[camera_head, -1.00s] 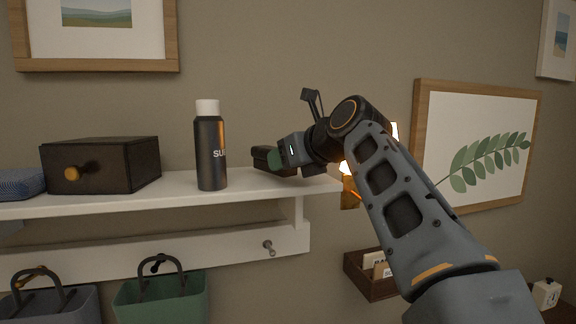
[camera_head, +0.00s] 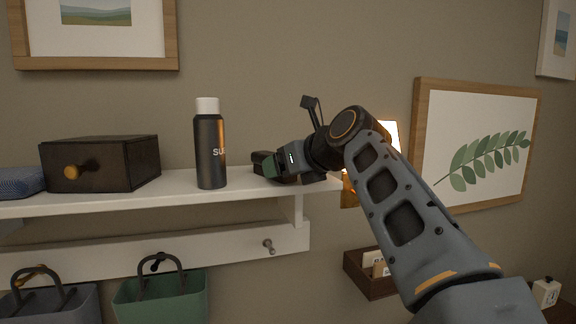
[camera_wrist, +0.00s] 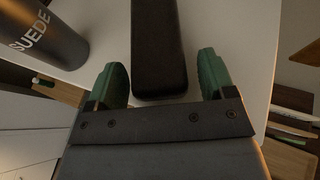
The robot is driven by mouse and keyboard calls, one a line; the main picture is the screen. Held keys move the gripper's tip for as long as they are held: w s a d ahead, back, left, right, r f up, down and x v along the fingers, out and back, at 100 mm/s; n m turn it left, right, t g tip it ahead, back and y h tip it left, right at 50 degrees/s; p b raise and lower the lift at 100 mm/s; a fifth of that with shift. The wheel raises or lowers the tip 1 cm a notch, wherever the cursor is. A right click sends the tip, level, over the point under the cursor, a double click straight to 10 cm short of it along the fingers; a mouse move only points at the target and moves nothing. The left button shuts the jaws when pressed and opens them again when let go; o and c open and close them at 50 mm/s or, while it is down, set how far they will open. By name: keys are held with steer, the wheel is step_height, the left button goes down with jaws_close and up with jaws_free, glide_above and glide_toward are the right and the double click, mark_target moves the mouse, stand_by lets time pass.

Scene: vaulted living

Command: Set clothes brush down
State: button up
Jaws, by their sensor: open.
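The clothes brush (camera_wrist: 157,42) is a dark, long block lying on the white shelf. In the wrist view it runs between my fingers, with a gap showing on both sides. In the head view only its dark end (camera_head: 259,157) shows beside my fingers; the rest is hidden. My gripper (camera_head: 271,167) is low over the shelf's right end. In the wrist view my gripper (camera_wrist: 163,80) has its green fingertips apart, one on each side of the brush.
A black suede spray bottle with a white cap (camera_head: 210,150) stands left of the brush. A dark box with a round knob (camera_head: 115,165) is farther left. The white shelf (camera_head: 185,202) ends just right of my gripper. A lit lamp (camera_head: 391,134) is behind my arm.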

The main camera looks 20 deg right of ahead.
steer(key=shift+r, duration=0.1)
steer(key=shift+s+r, duration=0.1)
steer(key=shift+r, duration=0.05)
steer(key=b+v, duration=0.1)
steer(key=v, duration=1.1)
steer(key=s+a+f+n+g+h, duration=0.1)
steer(key=s+f+n+g, duration=0.1)
steer(key=f+n, duration=0.8)
steer(key=s+a+f+n+g+h, duration=0.1)
steer(key=s+f+n+g+h, duration=0.1)
steer(key=f+n, duration=0.9)
steer(key=s+a+f+n+g+h, duration=0.1)
steer(key=f+n, duration=0.9)
steer(key=f, duration=1)
steer(key=s+g+h, duration=0.1)
steer(key=s+g, duration=0.1)
steer(key=shift+s+f, duration=0.2)
steer(key=shift+s, duration=0.1)
steer(key=shift+a, duration=0.15)
